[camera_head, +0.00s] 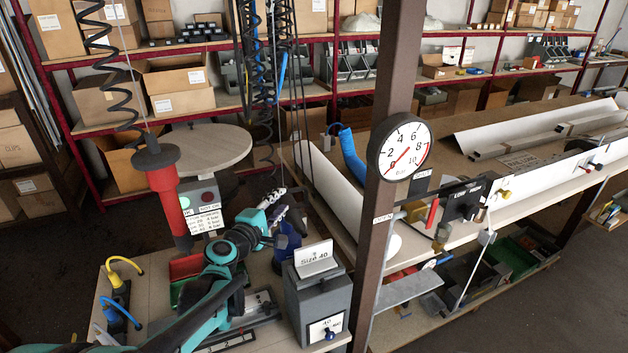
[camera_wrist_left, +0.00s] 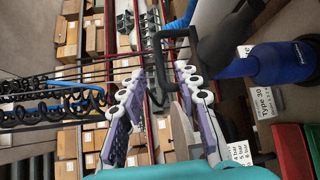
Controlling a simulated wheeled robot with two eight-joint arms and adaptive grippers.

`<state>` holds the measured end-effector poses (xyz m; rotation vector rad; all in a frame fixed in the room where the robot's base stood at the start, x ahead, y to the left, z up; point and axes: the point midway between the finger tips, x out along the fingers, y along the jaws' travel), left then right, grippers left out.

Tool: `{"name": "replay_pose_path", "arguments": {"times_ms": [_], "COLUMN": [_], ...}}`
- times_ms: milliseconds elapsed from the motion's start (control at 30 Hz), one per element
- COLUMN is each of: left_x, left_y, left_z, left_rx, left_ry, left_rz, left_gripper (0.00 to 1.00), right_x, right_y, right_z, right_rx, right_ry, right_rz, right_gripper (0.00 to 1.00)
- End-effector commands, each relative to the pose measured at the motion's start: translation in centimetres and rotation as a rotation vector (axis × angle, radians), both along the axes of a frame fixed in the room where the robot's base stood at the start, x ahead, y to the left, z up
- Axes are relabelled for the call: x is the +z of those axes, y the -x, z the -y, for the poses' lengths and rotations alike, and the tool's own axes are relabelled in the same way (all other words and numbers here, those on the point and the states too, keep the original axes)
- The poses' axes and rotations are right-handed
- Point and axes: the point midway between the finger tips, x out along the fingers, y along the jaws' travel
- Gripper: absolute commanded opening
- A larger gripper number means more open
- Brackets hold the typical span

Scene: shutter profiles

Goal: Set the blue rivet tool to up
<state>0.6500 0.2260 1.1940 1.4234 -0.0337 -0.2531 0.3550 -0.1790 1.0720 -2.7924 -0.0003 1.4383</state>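The blue rivet tool (camera_head: 287,243) stands on the bench just behind my left gripper in the head view, mostly hidden by it. The left wrist view shows its blue body (camera_wrist_left: 285,62), a dark grey upper part (camera_wrist_left: 226,28) and a black bent hook (camera_wrist_left: 158,38). My left gripper (camera_head: 284,205) is beside the tool's upper part. Its white and purple fingers are apart in the left wrist view (camera_wrist_left: 160,85), with the hook near the fingertips. I cannot tell whether they touch it. My right gripper is not in view.
A red tool (camera_head: 165,195) hangs on a coiled hose at the left. A grey box marked Size 40 (camera_head: 320,300) stands close right of the gripper. A brown post (camera_head: 385,200) with a pressure dial (camera_head: 399,149) rises beyond it. Coiled hoses (camera_head: 258,60) hang above.

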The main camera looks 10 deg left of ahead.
Motion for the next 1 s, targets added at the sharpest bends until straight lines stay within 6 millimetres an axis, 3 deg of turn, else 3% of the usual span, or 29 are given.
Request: {"name": "replay_pose_path", "arguments": {"times_ms": [400,800,833,933,1000], "left_x": [-1.0,-1.0,-1.0,-1.0,-1.0], "left_y": [-6.1,-7.2,-7.2,-7.2,-7.2], "left_z": [1.3,1.6,1.6,1.6,1.6], "left_rx": [-0.002,-0.002,-0.003,-0.002,-0.003], "left_ry": [-0.002,-0.003,-0.004,-0.003,-0.004], "left_rz": [0.000,0.000,0.000,0.000,0.000], "left_gripper": [0.32,0.32,0.30,0.03,0.00], "right_x": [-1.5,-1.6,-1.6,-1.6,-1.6], "right_y": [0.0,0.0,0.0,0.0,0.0], "right_z": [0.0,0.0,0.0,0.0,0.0], "right_rx": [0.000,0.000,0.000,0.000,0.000], "right_ry": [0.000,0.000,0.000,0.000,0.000], "right_rz": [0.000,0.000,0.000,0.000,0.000], "right_gripper": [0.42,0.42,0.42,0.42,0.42]}}
